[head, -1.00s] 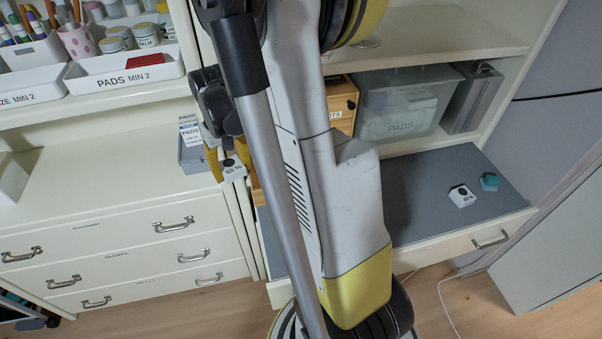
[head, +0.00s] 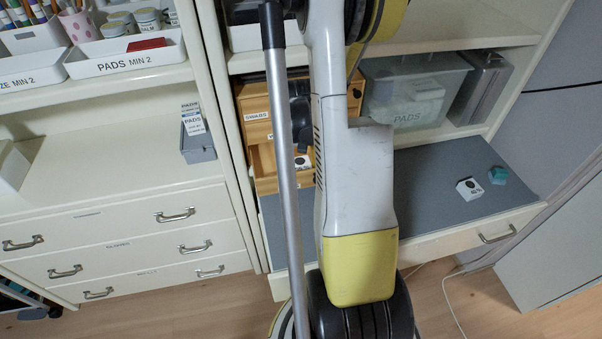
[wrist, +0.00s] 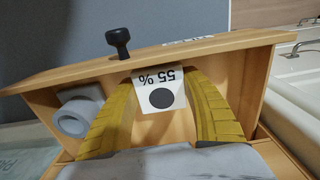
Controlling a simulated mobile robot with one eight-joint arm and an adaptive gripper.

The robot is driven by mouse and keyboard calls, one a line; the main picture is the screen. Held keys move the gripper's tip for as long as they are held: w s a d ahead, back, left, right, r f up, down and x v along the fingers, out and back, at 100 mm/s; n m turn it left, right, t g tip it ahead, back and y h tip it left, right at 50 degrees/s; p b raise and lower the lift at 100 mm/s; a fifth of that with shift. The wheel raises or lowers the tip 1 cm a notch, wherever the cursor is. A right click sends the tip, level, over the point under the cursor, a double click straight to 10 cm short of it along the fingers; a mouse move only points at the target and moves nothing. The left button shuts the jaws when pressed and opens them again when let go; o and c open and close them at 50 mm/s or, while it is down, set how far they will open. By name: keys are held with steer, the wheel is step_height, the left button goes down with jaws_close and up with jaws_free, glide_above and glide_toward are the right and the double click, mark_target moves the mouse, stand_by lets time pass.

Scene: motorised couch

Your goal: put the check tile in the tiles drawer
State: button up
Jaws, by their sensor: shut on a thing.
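My gripper (wrist: 158,82) has yellow fingers and is shut on a white tile (wrist: 152,78) marked "55 %" with a black dot, which I take as the check tile. In the wrist view the tile is over or inside an open wooden drawer (wrist: 222,44) with a black knob (wrist: 119,41). I cannot tell whether it touches the drawer floor. In the head view the tile (head: 303,162) shows at the open lower drawer (head: 264,165) of a small wooden cabinet (head: 256,106). My arm hides much of the cabinet there. The open drawer's label is not readable.
A grey roll-like thing (wrist: 78,117) lies in the drawer's left part in the wrist view. A clear PADS box (head: 408,95) stands right of the cabinet.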

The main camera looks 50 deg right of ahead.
step_height(320, 180, down, 2)
steer(key=shift+f, duration=0.1)
steer(key=o, duration=1.3)
steer(key=shift+b, duration=0.3)
